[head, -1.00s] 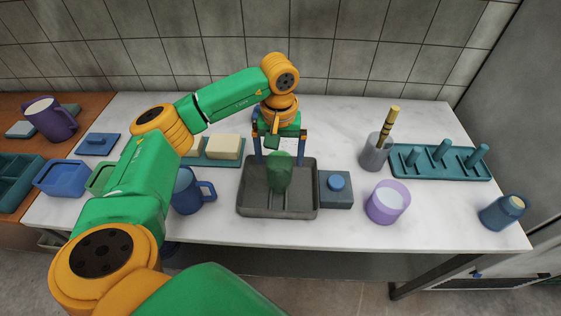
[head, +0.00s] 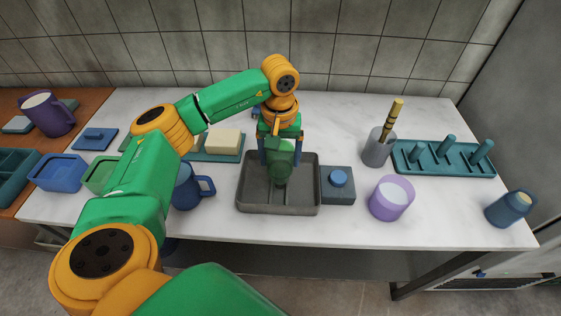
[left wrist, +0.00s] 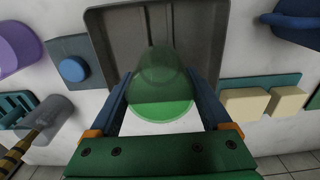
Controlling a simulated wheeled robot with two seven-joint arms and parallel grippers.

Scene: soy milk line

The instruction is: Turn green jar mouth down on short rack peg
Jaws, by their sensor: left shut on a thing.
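The green jar (head: 283,172) is see-through and stands over the dark grey tray (head: 243,195). My left gripper (head: 280,158) reaches down to it and is shut on it. In the left wrist view the green jar (left wrist: 160,85) sits between the two fingers of my left gripper (left wrist: 160,80). Whether its base touches the tray is hard to tell. My right gripper is not in view.
A grey box with a blue button (head: 338,179) adjoins the tray. A blue mug (head: 187,190) stands left of the tray. The marble front right is partly free.

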